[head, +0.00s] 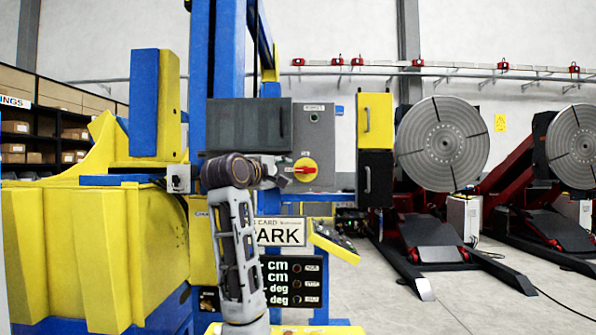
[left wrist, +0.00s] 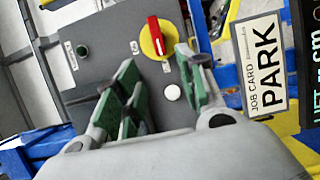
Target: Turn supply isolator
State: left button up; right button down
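The supply isolator is a red handle on a yellow round plate (head: 305,169), on the front of a grey control box (head: 322,135). Its handle lies roughly level in the head view. In the left wrist view the isolator (left wrist: 156,37) shows whole, just beyond my fingertips. My left gripper (head: 282,172) is at the isolator's left side in the head view. Its green-padded fingers (left wrist: 158,80) stand apart with nothing between them but the box face and a white button (left wrist: 172,92) behind. I see no contact with the handle. My right gripper is in neither view.
A dark grey box (head: 248,125) juts out above my left wrist. A PARK job card (head: 280,232) and a display panel (head: 290,280) sit below the isolator. A yellow sloped pendant (head: 333,242) stands at lower right.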

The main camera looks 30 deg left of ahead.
aim_at(298, 171)
pick_arm(q)
jog(key=shift+w+a+p, duration=0.35)
jog(key=shift+w+p, duration=0.3)
jog(key=shift+w, duration=1.4)
jog(key=shift+w+a+p, duration=0.3)
jog(key=shift+w+p, duration=0.35)
jog(key=shift+w, duration=1.35)
jog(key=shift+w+a+p, duration=0.35)
jog(key=shift+w+p, duration=0.3)
jog(key=shift+w, duration=1.4)
grip_shut()
